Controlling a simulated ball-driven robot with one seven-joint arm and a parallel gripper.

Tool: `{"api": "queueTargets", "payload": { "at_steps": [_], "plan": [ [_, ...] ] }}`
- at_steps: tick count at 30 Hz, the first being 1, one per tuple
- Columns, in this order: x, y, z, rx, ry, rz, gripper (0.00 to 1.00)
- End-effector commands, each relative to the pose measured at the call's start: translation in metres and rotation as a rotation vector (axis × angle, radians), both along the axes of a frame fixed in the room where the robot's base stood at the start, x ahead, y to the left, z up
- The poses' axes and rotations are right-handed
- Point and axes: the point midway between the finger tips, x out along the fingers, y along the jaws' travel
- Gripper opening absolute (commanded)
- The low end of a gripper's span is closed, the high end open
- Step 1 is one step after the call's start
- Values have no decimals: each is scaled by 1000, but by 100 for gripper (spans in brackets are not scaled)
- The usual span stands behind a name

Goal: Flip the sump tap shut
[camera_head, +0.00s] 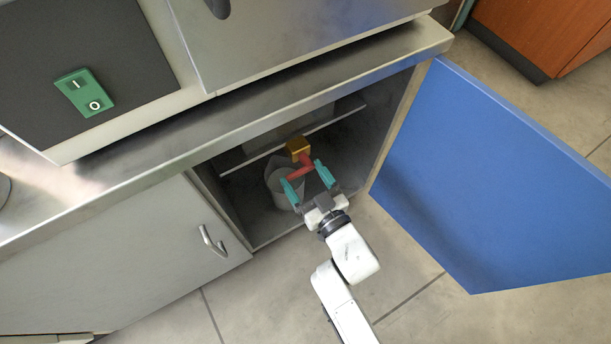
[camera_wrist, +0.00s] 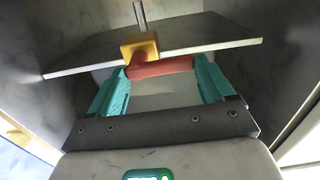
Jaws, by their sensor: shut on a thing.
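The sump tap has a yellow-brass body (camera_head: 298,147) and a red lever (camera_head: 300,172), deep inside the open cupboard. In the wrist view the brass body (camera_wrist: 139,46) is at the upper middle, and the red lever (camera_wrist: 165,68) lies sideways, running right from it. My gripper (camera_head: 307,177) reaches into the cupboard with its teal fingers on either side of the lever. In the wrist view the fingers (camera_wrist: 162,75) close on the lever's two ends. The fingers partly hide the lever's ends.
A pale round container (camera_head: 275,186) stands below the tap. A shelf-like plate (camera_wrist: 220,45) runs behind the tap, with a metal pipe (camera_wrist: 140,14) above it. The blue cupboard door (camera_head: 480,180) stands open at right; a closed grey door (camera_head: 130,260) is at left.

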Motion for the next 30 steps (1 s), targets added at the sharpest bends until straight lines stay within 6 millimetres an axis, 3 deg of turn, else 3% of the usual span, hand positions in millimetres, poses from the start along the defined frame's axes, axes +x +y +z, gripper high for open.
{"api": "queueTargets", "payload": {
  "at_steps": [8, 9, 14, 23, 30],
  "plan": [
    [0, 0, 0, -8, -6, 0, 51],
    [0, 0, 0, -8, -6, 0, 86],
    [0, 0, 0, -7, -5, 0, 100],
    [-4, -2, 0, -7, -2, 0, 100],
    [-35, -23, 2, -7, 0, 0, 100]
  ]
}}
